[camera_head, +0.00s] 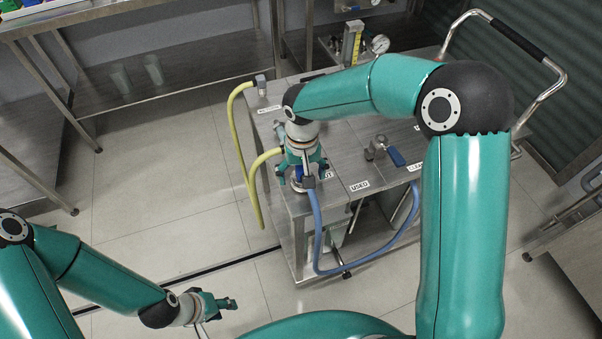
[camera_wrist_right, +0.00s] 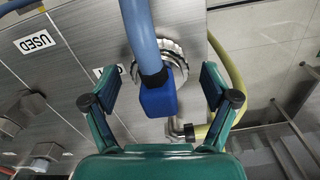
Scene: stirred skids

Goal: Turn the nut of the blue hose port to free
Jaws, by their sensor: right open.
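The blue hose (camera_head: 318,235) ends at a port near the skid's front left corner. In the right wrist view the blue hose (camera_wrist_right: 141,30) runs into a blue block (camera_wrist_right: 158,97). A ridged silver nut (camera_wrist_right: 174,52) shows behind them, partly hidden. My right gripper (camera_wrist_right: 158,82) is open, with one finger on each side of the block and nut and gaps between. In the head view my right gripper (camera_head: 303,168) points down over this port and hides most of it. My left gripper (camera_head: 226,303) hangs empty over the floor at lower left; its finger opening is unclear.
The steel skid (camera_head: 345,192) carries a yellow hose (camera_head: 241,140), a fitting with a blue lever (camera_head: 396,157) and a pressure gauge (camera_head: 380,43). A yellow hose (camera_wrist_right: 228,75) passes close to the right finger. A steel bench (camera_head: 190,60) stands behind. The floor at left is clear.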

